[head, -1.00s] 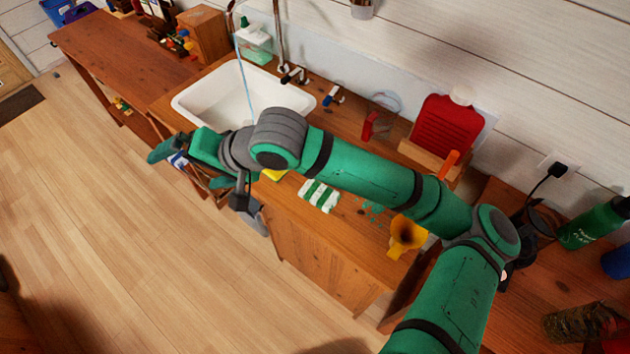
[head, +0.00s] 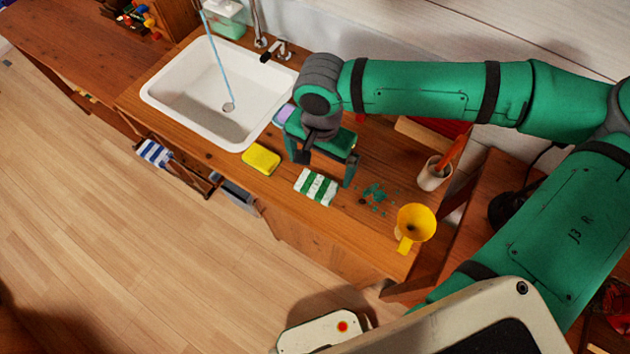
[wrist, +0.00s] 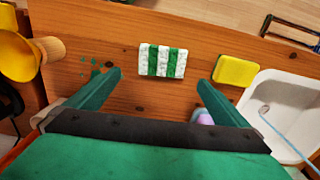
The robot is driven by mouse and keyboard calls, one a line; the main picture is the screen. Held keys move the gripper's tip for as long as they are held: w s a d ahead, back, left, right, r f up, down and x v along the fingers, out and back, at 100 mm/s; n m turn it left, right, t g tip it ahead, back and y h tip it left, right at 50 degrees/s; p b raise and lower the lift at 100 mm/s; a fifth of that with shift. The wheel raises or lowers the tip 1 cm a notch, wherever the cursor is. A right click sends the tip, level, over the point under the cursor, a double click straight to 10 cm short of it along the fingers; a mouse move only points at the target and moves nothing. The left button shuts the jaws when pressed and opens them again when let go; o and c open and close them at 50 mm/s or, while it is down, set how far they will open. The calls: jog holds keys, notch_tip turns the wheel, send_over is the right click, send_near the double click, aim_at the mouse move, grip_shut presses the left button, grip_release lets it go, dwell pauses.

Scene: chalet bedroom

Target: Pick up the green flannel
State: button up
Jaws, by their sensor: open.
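The green flannel (head: 316,187) is a small folded cloth with green and white stripes, lying flat on the wooden counter near its front edge. In the wrist view it (wrist: 162,61) lies ahead of the fingertips, between their lines and apart from both. My gripper (head: 318,168) is open and empty above the counter, just behind the flannel in the head view. Both fingers of my gripper (wrist: 158,82) show in the wrist view, spread wider than the flannel.
A yellow sponge (head: 261,160) lies left of the flannel, beside the white sink (head: 205,95) with running water. A cup (head: 434,175) stands behind the funnel. A blue-striped cloth (head: 154,153) hangs at the counter front.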

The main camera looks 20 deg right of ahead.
aim_at(318, 183)
jog(key=f, duration=0.7)
jog(key=shift+w+a+f, duration=0.15)
jog(key=shift+w, duration=0.05)
jog(key=shift+s+f, duration=0.15)
jog(key=shift+f, duration=0.2)
jog(key=c, duration=1)
jog(key=shift+r, duration=0.2)
jog(key=shift+c, duration=0.2)
